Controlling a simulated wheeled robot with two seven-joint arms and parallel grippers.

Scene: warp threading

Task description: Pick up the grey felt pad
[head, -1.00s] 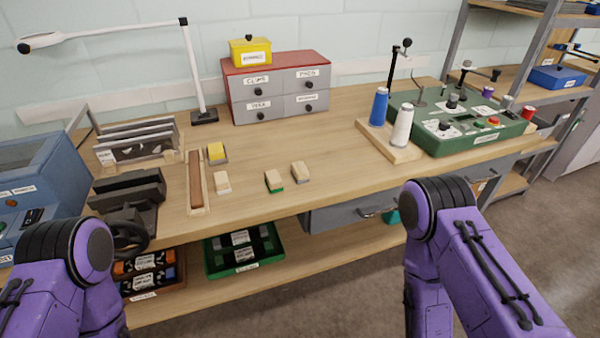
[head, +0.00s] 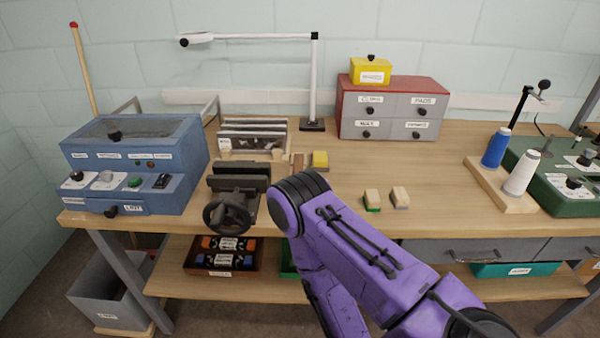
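Two small wooden-topped blocks lie on the bench right of the purple arm in the head view. The right one looks grey underneath and seems to be the grey felt pad (head: 400,197). The left one has a green base (head: 372,205). A yellow-topped pad (head: 320,160) lies further left and back. My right arm crosses the lower middle of the view, in front of the bench edge. Neither of my grippers shows, and my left arm is out of view.
A blue machine box (head: 140,158) stands at the left end, with a black handwheel vise (head: 232,205) beside it. A red-topped drawer cabinet (head: 390,108) is at the back. A spool stand (head: 500,190) stands right. The bench between pads and spools is clear.

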